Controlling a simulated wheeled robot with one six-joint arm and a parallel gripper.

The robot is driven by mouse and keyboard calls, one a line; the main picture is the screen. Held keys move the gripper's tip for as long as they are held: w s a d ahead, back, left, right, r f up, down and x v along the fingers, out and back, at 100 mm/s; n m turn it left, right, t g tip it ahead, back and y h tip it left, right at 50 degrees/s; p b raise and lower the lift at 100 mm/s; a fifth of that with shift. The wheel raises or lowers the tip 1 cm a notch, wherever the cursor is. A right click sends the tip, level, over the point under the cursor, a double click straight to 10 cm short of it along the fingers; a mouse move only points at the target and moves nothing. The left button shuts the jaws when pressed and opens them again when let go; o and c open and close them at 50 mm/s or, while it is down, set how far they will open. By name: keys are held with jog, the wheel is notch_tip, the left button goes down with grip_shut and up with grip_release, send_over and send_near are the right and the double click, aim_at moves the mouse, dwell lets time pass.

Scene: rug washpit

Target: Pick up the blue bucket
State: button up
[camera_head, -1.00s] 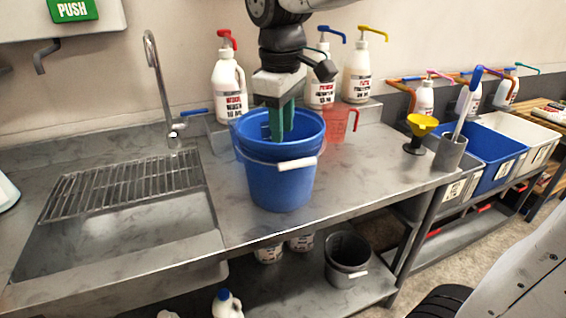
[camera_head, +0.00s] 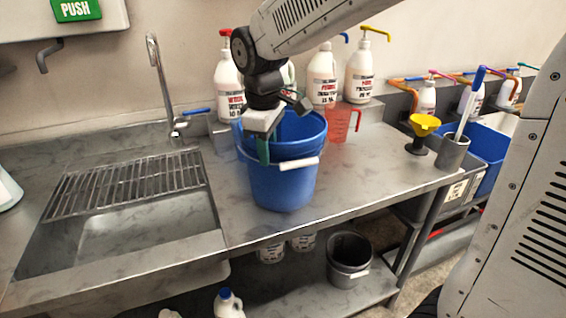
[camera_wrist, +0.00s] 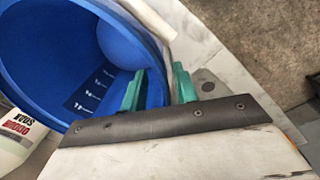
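The blue bucket (camera_head: 283,185) stands upright on the steel counter, with its white handle grip (camera_head: 299,163) hanging at the front. My gripper (camera_head: 264,150) points down at the bucket's front-left rim. In the wrist view the bucket (camera_wrist: 38,60) fills the upper left, with measuring marks inside. There my gripper (camera_wrist: 158,82) has its green fingers apart: the left one is inside the bucket, the right one outside, with the bucket wall between them. A gap shows, and I see no firm contact.
A sink with a wire rack (camera_head: 128,182) lies left of the bucket. White pump bottles (camera_head: 229,88) and a red jug (camera_head: 338,122) stand behind it. A yellow funnel (camera_head: 423,125) and a grey cup (camera_head: 452,153) stand to the right. The counter front right of the bucket is clear.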

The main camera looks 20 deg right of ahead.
grip_shut()
dwell(1.4)
